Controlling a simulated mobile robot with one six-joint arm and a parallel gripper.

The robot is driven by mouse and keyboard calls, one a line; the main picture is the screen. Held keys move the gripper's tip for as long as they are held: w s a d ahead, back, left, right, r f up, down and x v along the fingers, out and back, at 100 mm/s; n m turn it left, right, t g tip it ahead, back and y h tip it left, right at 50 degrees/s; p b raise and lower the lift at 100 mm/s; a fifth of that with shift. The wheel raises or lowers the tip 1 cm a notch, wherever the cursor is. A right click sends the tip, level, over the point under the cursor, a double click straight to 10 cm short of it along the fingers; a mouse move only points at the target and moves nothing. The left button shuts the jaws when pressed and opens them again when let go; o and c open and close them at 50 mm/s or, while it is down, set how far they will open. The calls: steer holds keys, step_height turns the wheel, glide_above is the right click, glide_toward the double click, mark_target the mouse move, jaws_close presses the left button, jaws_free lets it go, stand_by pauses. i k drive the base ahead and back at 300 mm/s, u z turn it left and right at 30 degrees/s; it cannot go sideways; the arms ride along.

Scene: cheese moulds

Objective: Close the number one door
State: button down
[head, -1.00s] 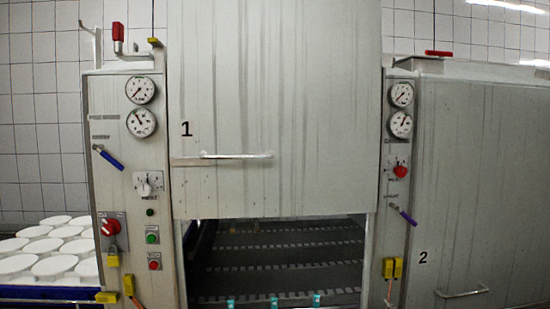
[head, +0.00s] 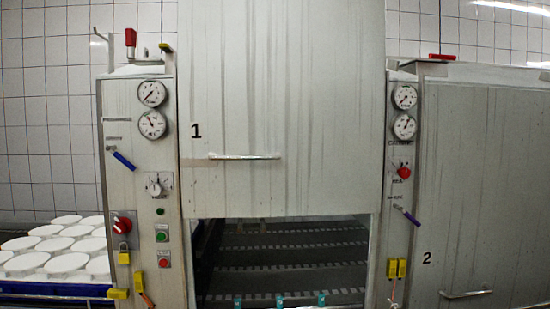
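The number one door (head: 290,90) is a tall light-grey panel in the middle of the head view. It is raised, with the black numeral 1 at its left and a horizontal bar handle (head: 245,156) low on its face. Below its bottom edge is an open gap (head: 285,260) showing a dark interior with rows of pale slots. Small teal pieces (head: 280,300) show along the gap's lower edge. My gripper is not in view.
A control panel (head: 140,190) with gauges, a red switch and a blue lever stands left of the door; another panel (head: 402,180) stands right. Door number two (head: 485,180) is at the right, its lower edge out of frame. White round moulds (head: 60,245) sit at the far left.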

mark_target(281, 105)
steer(key=z, duration=0.2)
steer(key=k, duration=0.15)
steer(key=u, duration=2.05)
steer(key=i, duration=0.5)
steer(key=z, duration=0.05)
